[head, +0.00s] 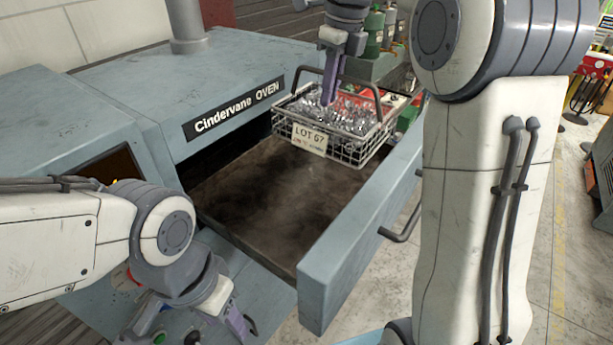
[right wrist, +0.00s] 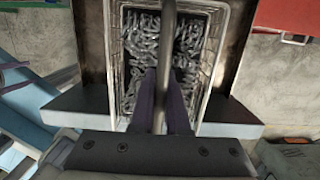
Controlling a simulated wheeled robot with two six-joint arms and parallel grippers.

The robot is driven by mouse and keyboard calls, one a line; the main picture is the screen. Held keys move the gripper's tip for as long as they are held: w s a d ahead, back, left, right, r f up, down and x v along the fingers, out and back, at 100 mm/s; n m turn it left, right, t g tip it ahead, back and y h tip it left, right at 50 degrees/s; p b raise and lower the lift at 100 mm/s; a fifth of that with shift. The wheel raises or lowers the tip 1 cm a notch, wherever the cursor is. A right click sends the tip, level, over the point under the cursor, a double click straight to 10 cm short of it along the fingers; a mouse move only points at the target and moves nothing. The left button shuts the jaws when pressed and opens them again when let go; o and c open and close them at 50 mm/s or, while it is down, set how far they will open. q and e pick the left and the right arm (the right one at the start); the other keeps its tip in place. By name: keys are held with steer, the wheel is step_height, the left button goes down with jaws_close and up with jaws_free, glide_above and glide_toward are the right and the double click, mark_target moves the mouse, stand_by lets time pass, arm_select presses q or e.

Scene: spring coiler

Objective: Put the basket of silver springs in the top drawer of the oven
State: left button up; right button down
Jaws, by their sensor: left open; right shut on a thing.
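The wire basket of silver springs (head: 346,147) hangs over the far end of the open top drawer (head: 345,270) of the oven (head: 250,62). It carries a "LOT 67" tag (head: 309,138). My right gripper (head: 330,92) points down at the basket's handle and is shut on it. In the right wrist view the handle bar (right wrist: 165,60) runs between the fingers (right wrist: 162,108), with springs (right wrist: 150,50) below. I cannot tell whether the basket touches the drawer floor. My left gripper (head: 245,328) is open and empty, low in front of the oven.
The drawer floor (head: 270,205) in front of the basket is bare and dark. The drawer has a bar handle (head: 402,225) on its outer front. My right arm hides part of the right side.

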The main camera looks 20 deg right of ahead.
mark_target(329, 110)
steer(key=shift+w+a+f+b, duration=0.15)
steer(key=shift+w+f+b, duration=0.3)
steer(key=shift+f+b, duration=0.2)
steer(key=shift+s+f, duration=0.2)
steer(key=shift+s, duration=0.05)
steer(key=f+b, duration=0.2)
steer(key=shift+w+d+f+b, duration=0.1)
steer(key=shift+d+f+b, duration=0.1)
steer(key=shift+f+b, duration=0.2)
step_height(329, 110, down, 2)
steer(key=shift+f+b, duration=0.2)
steer(key=shift+b, duration=0.75)
step_height(329, 110, down, 10)
steer(key=c, duration=0.9)
jaws_free()
